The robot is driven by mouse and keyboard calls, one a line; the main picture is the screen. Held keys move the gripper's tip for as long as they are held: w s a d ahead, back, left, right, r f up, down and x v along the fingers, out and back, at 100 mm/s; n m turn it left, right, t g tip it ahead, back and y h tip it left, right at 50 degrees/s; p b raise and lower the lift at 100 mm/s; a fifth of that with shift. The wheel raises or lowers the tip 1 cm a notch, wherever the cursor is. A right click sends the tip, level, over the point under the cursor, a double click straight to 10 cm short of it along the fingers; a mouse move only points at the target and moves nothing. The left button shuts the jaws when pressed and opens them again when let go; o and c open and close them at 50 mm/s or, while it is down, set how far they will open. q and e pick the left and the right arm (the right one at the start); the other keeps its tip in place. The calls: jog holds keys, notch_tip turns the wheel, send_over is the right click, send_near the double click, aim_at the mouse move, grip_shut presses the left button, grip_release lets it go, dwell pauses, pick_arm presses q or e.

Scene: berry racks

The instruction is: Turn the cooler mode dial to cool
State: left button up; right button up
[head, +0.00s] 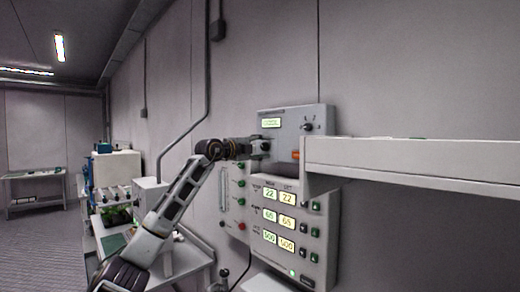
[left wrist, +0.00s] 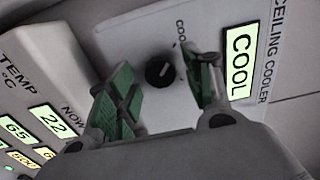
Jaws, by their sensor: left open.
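The cooler mode dial (left wrist: 159,72) is a round black knob with a pale pointer mark on a grey panel in the left wrist view. A partly hidden "COOL" label is printed beside it. The lit cooler display (left wrist: 239,62) reads "COOL"; it also shows in the head view (head: 271,123). My left gripper (left wrist: 165,92) is open, its green-padded fingers on either side of the view of the dial, and I see no contact. In the head view the left gripper (head: 262,147) is in front of the panel below the display and hides the dial. My right gripper is not in view.
Another black knob (head: 308,127) sits right of the display. A temperature panel (head: 318,240) with lit readouts and buttons is below. A white shelf (head: 420,160) juts out at the right. A valve panel with green and red knobs stands left of the readouts.

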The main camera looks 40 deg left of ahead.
pick_arm(q)
jog(key=shift+s, duration=0.15)
jog(key=shift+s+a, duration=0.15)
jog(key=shift+s, duration=0.9)
jog(key=shift+s+a, duration=0.15)
jog(key=shift+s, duration=0.85)
send_near(263, 148)
jog(key=shift+s+r, duration=0.15)
jog(key=shift+s, duration=1.5)
jog(key=shift+s, duration=0.1)
